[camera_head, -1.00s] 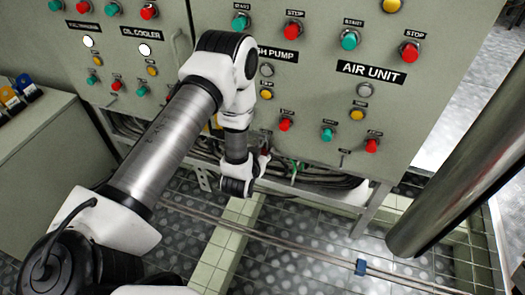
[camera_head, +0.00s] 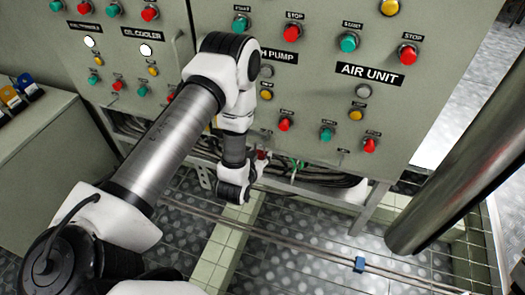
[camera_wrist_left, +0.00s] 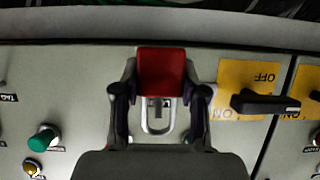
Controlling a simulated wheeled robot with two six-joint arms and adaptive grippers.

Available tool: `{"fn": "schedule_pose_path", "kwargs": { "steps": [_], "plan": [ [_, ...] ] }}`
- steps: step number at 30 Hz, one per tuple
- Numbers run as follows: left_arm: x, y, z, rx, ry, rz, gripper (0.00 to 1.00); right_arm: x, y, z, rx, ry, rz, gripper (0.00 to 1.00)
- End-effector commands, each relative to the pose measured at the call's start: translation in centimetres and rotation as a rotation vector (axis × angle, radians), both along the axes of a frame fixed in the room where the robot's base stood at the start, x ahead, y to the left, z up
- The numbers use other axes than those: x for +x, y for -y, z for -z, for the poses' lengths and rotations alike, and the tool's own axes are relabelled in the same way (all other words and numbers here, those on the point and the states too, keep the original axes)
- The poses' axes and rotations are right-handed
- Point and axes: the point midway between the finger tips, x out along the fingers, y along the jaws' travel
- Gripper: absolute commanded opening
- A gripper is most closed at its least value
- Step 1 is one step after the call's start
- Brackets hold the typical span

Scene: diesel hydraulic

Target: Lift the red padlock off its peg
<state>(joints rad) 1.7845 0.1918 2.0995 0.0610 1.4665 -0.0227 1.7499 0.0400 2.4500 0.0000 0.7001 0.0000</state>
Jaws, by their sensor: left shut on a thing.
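The red padlock (camera_wrist_left: 162,70) is in the left wrist view, with its metal shackle (camera_wrist_left: 146,122) pointing down the picture. My left gripper (camera_wrist_left: 162,82) has a finger on each side of the red body and is shut on it. A grey peg-like part shows inside the shackle loop. I cannot tell whether the shackle still rests on it. In the head view my left gripper (camera_head: 257,162) is at the cabinet's lower edge, and only a small bit of red shows there. My right gripper is in neither view.
The grey control cabinet (camera_head: 310,105) carries several buttons and labels. In the wrist view a black rotary handle (camera_wrist_left: 264,102) on a yellow plate sits right of the gripper. Cables (camera_head: 320,177) hang below the cabinet. A thick dark cylinder (camera_head: 455,170) slants at the right.

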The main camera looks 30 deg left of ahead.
Motion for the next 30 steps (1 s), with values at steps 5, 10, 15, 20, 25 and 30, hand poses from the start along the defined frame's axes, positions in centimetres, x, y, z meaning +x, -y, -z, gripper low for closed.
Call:
{"fn": "schedule_pose_path", "kwargs": {
  "steps": [5,10,15,20,25,30],
  "plan": [
    [-1.0,0.3,-0.1,0.001,-0.001,0.000,0.15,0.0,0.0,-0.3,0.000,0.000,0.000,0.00],
    [-2.0,0.5,-0.1,0.001,-0.001,0.002,0.15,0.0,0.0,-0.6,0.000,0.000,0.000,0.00],
    [-3.0,0.8,0.0,0.000,-0.002,0.000,0.15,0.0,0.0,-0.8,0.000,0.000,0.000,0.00],
    [-3.9,1.0,0.0,0.001,-0.001,0.000,0.15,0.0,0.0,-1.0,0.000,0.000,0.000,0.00],
    [-4.3,1.0,0.0,0.000,0.000,0.000,0.15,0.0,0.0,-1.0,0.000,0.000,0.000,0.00],
    [-4.3,1.0,0.0,0.000,0.001,0.000,0.15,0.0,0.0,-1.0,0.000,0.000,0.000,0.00]
  ]
}}
